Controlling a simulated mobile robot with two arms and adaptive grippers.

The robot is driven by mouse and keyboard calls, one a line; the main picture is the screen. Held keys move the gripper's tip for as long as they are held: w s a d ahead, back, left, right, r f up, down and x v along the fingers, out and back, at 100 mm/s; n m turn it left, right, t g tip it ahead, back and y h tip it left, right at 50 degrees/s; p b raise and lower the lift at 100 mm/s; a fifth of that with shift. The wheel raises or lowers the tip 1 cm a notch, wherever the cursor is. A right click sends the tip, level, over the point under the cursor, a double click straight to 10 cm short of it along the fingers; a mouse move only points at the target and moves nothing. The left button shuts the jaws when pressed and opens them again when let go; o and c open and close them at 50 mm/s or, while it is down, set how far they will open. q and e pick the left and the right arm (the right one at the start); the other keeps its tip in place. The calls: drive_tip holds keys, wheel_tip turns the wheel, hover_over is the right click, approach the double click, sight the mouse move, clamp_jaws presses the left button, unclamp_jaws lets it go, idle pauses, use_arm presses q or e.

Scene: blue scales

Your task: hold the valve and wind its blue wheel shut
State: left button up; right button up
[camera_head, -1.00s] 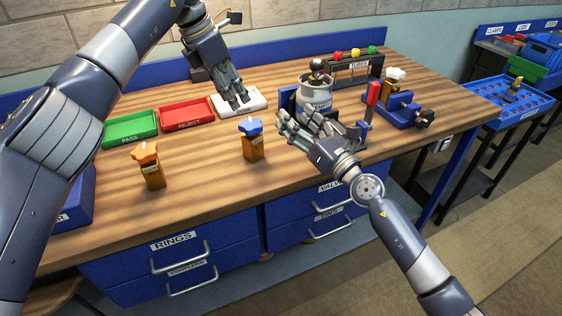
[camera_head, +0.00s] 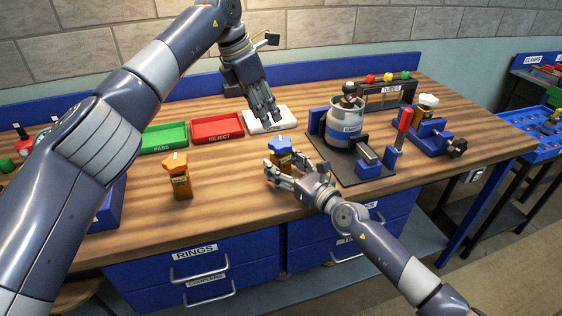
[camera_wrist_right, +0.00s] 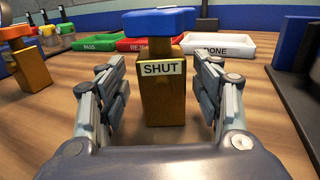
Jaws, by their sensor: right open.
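The valve with the blue wheel (camera_head: 282,142) stands upright on the bench. In the right wrist view its brass body (camera_wrist_right: 162,98) carries a label reading SHUT, with the blue wheel (camera_wrist_right: 158,20) on top. My right gripper (camera_head: 279,172) is open at the valve; in the right wrist view its fingers (camera_wrist_right: 160,95) stand on either side of the body, with gaps showing. My left gripper (camera_head: 267,118) hangs above and behind the valve, near the white tray; whether its fingers are open is unclear.
An orange-wheeled valve (camera_head: 178,176) stands to the left. Green PASS (camera_head: 164,138), red REJECT (camera_head: 217,128) and white DONE (camera_head: 290,120) trays lie behind. A grey canister (camera_head: 346,126) on a dark stand and a blue vise (camera_head: 427,133) are to the right.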

drive_tip(key=shift+x, duration=0.75)
